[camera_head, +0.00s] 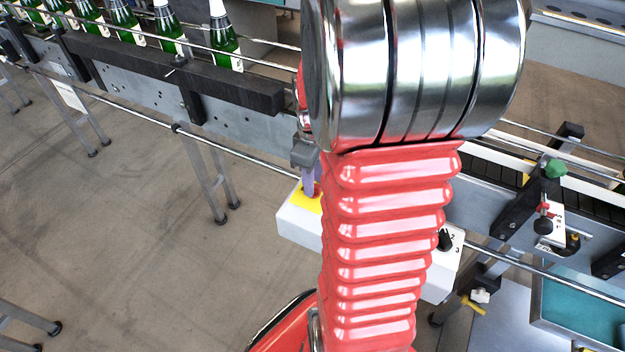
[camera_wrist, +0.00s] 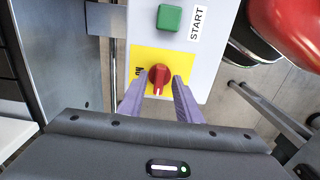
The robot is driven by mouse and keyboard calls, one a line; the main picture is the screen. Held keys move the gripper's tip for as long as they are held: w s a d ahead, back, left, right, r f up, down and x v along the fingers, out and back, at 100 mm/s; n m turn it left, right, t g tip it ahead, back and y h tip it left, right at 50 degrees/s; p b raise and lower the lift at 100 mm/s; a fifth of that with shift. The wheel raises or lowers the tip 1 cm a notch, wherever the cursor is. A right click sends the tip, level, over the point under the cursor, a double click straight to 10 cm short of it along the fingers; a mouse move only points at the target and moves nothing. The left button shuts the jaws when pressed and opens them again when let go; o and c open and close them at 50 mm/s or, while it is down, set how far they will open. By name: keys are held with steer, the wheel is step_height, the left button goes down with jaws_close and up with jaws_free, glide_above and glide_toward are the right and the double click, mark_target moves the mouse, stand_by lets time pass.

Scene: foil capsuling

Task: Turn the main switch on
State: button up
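The main switch is a red rotary knob (camera_wrist: 159,74) on a yellow plate (camera_wrist: 145,62), in the wrist view. Its white mark points toward the bottom of the picture, and a partly covered black label lies left of it. My gripper (camera_wrist: 159,86) is open, with one purple finger on each side of the knob's lower part. Gaps show between fingers and knob; I cannot tell their exact depth. In the head view my gripper (camera_head: 309,182) points down at the yellow plate (camera_head: 304,200) on a white control box (camera_head: 298,222). My arm hides the box's middle.
A green button (camera_wrist: 169,17) marked START sits beyond the knob. A black selector (camera_head: 445,239) is at the box's right end. The conveyor (camera_head: 150,80) with green bottles (camera_head: 223,38) runs behind the box. Open floor lies at left.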

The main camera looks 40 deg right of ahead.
steer(key=shift+f, duration=0.2)
jaws_close()
stand_by(0.3)
steer(key=shift+a, duration=0.1)
